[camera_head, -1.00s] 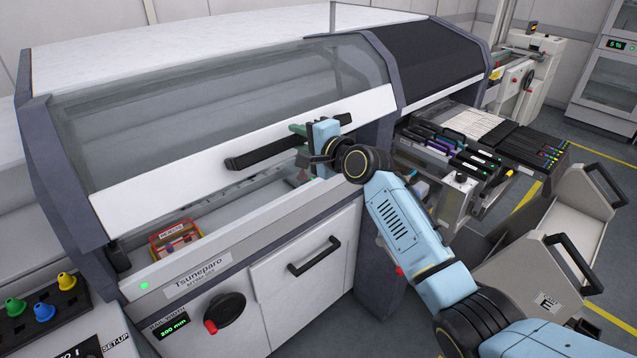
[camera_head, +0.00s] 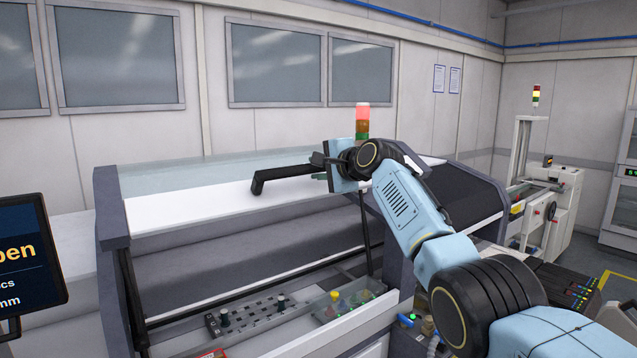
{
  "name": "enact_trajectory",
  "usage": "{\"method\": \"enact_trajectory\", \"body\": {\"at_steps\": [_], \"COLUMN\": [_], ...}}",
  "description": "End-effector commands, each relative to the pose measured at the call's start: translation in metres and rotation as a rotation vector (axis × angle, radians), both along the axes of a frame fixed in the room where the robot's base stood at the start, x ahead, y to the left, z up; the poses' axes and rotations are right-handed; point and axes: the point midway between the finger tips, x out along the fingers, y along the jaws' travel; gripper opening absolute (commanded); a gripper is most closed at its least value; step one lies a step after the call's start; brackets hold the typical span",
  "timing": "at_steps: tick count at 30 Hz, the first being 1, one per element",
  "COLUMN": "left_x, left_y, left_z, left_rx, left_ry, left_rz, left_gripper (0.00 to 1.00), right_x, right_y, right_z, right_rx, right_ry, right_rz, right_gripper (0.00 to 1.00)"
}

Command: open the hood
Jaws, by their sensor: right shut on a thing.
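The hood (camera_head: 190,208) of the machine is raised, its white front strip standing high above the opening and its clear window (camera_head: 200,174) tilted back behind it. The black handle bar (camera_head: 275,176) runs along the white strip. My right gripper (camera_head: 322,168) is shut on the right part of this handle, with my arm reaching in from the lower right. The handle's right end is hidden by the gripper. My left gripper is not in view.
Inside the opening are a grey block with knobs (camera_head: 240,315) and a clear tray with coloured parts (camera_head: 347,300). A dark strut (camera_head: 365,235) stands at the opening's right. A red-lit signal tower (camera_head: 362,120) rises behind. A screen (camera_head: 28,258) is at the left edge.

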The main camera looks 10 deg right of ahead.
Motion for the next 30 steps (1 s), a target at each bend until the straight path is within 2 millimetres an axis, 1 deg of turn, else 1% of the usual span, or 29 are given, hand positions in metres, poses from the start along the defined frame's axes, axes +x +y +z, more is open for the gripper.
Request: {"method": "enact_trajectory", "body": {"at_steps": [1, 6, 12, 19, 20, 21, 24, 30], "left_x": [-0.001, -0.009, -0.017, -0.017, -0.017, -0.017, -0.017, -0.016], "left_y": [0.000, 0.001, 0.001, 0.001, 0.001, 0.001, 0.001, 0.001], "left_z": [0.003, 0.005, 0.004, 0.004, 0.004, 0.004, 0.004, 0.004], "left_rx": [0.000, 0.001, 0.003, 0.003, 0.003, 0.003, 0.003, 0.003], "left_ry": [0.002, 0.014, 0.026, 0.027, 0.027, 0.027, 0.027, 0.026], "left_rz": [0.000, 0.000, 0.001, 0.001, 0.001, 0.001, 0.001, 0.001], "left_gripper": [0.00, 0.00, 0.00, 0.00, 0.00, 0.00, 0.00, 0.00], "right_x": [0.000, 0.001, 0.001, 0.001, 0.001, 0.001, 0.001, 0.001], "right_y": [0.002, 0.003, 0.002, 0.002, 0.002, 0.002, 0.002, 0.002], "right_z": [0.003, 0.008, 0.008, 0.007, 0.007, 0.007, 0.008, 0.008], "right_rx": [-0.005, -0.013, -0.017, -0.018, -0.018, -0.018, -0.018, -0.018], "right_ry": [0.015, 0.035, 0.042, 0.042, 0.042, 0.042, 0.040, 0.039], "right_rz": [0.002, 0.000, -0.001, 0.000, 0.000, 0.000, -0.001, -0.001], "right_gripper": [0.00, 0.00, 0.00, 0.00, 0.29, 0.35, 0.45, 0.45]}}
